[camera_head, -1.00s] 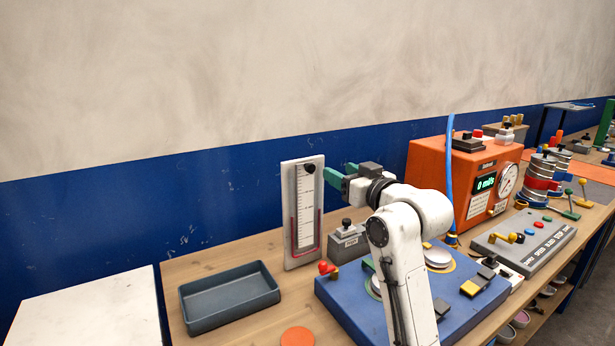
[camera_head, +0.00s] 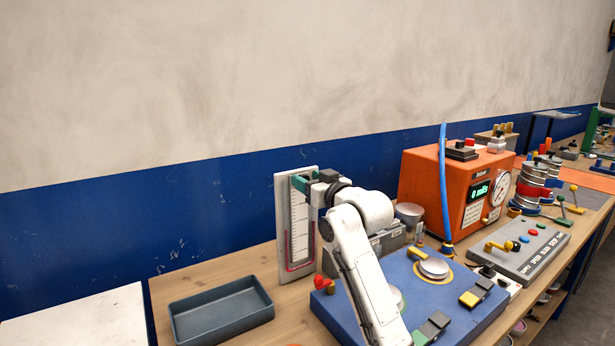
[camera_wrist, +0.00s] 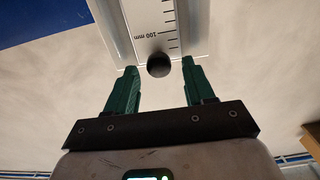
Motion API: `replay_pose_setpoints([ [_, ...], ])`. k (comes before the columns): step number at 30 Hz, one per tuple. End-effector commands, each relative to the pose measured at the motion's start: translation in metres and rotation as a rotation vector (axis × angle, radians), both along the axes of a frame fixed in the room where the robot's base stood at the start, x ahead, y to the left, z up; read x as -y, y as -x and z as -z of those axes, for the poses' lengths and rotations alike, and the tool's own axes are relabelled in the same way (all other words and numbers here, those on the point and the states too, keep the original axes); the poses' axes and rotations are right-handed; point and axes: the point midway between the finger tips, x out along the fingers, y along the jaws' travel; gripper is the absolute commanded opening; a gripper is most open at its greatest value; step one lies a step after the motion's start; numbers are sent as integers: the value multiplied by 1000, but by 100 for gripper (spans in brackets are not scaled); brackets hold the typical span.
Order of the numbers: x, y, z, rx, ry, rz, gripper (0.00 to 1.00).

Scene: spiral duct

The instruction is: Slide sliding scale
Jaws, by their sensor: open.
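The sliding scale is a white upright board with tick marks (camera_head: 298,232) and a red U-shaped line, standing at the back of the bench. It also shows in the wrist view (camera_wrist: 150,20), with a "100 mm" mark. Its round black knob (camera_wrist: 159,65) sits between my two green fingers, with a gap on both sides. My gripper (camera_wrist: 157,70) is open and empty around the knob. In the head view my gripper (camera_head: 302,180) is at the top of the scale and hides the knob there.
A dark grey tray (camera_head: 222,312) lies at the front left, beside a white slab (camera_head: 80,322). A blue panel (camera_head: 460,312) with knobs lies under my arm. An orange box (camera_head: 425,190) with a gauge stands to the right, with a blue tube (camera_head: 443,185) before it.

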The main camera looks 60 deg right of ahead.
Motion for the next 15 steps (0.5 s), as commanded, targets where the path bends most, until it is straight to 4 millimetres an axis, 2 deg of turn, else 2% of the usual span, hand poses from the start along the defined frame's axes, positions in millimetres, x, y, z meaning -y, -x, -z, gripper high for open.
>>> replay_pose_setpoints([
  [4, 4, -7, 0, 0, 0, 0, 53],
  [12, 5, -8, 0, 0, 0, 0, 53],
  [15, 5, -8, 0, 0, 0, 0, 46],
])
